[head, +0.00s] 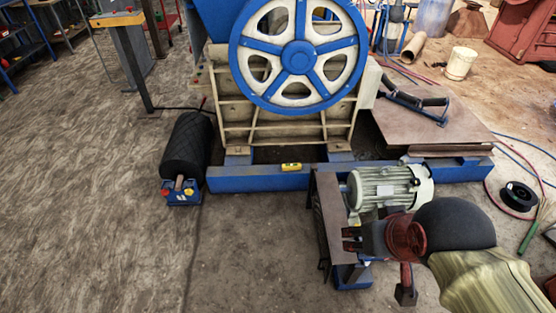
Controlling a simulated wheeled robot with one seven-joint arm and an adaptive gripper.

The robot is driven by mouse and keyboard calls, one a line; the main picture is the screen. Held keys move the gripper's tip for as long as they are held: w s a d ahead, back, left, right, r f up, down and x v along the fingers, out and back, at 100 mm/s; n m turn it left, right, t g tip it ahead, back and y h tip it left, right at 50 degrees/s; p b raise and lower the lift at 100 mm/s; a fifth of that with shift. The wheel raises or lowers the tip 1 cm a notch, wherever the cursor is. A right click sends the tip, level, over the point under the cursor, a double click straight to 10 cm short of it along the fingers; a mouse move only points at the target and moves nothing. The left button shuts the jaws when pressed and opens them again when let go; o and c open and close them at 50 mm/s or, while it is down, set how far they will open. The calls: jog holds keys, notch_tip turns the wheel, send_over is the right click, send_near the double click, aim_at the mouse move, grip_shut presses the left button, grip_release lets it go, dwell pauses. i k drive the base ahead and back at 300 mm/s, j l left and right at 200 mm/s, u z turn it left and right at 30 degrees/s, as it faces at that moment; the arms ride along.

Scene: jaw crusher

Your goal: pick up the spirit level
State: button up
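The spirit level is a small yellow bar (291,167) with dark marks. It lies on top of the blue base beam (245,180) at the foot of the jaw crusher, below the big wheel. My gripper (348,239) is at the lower right, in front of the electric motor, and points left. Its two dark fingers look apart with nothing between them. It is to the right of the level and nearer to me, well clear of it.
The crusher's blue-and-white wheel (298,56) rises behind the level. The floor in front of the beam is clear.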

aim_at(297, 166)
jog(key=i+j, duration=0.1)
jog(key=i+j+z, duration=0.15)
jog(key=z, duration=0.65)
jog(key=i+j+z, duration=0.3)
jog(key=j, duration=0.45)
jog(key=i+j+z, duration=0.1)
jog(key=j+z, duration=0.2)
jog(key=j, duration=0.45)
jog(key=j+z, duration=0.3)
jog(key=j, duration=0.5)
jog(key=i+j, duration=0.1)
jog(key=j, duration=1.5)
jog(key=i+z, duration=0.05)
